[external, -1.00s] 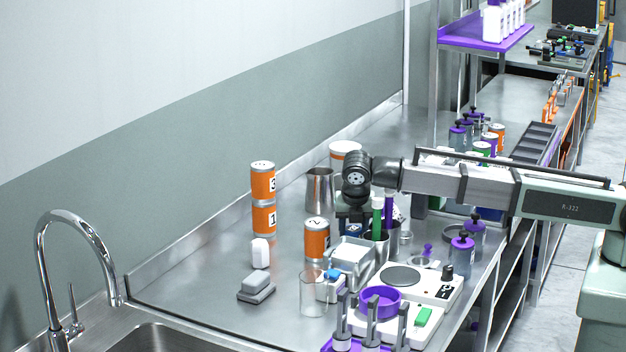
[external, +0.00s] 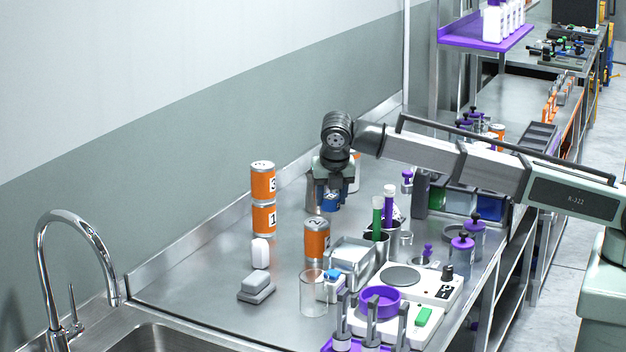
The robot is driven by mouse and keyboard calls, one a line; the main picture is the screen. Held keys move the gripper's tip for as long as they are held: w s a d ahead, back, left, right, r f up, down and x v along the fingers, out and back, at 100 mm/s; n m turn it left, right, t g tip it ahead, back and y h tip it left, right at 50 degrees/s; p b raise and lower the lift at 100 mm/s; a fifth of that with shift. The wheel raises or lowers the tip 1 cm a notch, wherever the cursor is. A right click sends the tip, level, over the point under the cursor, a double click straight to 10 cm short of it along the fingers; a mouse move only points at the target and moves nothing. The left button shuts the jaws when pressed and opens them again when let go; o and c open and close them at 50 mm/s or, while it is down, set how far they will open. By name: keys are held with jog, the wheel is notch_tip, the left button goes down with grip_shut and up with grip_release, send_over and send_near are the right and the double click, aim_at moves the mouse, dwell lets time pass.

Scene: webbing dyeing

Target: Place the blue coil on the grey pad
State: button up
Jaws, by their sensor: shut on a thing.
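My gripper (external: 332,192) is shut on the blue coil (external: 330,203), a small blue piece showing below its fingers. The coil appears to be held above the bench, in front of the steel pitcher (external: 311,196); part of it is hidden by the fingers. A flat grey pad (external: 262,296) lies on the bench at the front left, with a smaller grey block (external: 256,283) on it. The pad is well to the left of and nearer than my gripper.
Orange numbered cans stand stacked (external: 263,218) at left and singly (external: 316,240) below my gripper. A white bottle (external: 260,253), glass beaker (external: 313,293), metal tray (external: 352,262) and scale (external: 405,285) stand nearby. Bare steel bench lies around the pad. The sink (external: 150,338) is front left.

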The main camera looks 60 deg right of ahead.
jog(key=w+a+r+n, duration=0.2)
jog(key=w+a+n, duration=0.15)
jog(key=a, duration=1.15)
jog(key=r+t+y, duration=0.1)
jog(key=r, duration=0.1)
send_over(254, 275)
jog(key=s, duration=0.1)
jog(key=shift+n, duration=0.45)
jog(key=shift+s+a+f, duration=0.1)
jog(key=shift+a+f, duration=0.1)
jog(key=shift+f, duration=2.4)
jog(key=shift+a+f, duration=0.15)
jog(key=shift+f, duration=2.4)
jog(key=shift+f, duration=0.1)
jog(key=o, duration=1)
jog(key=shift+o, duration=0.2)
jog(key=v, duration=1.2)
jog(key=shift+s, duration=0.2)
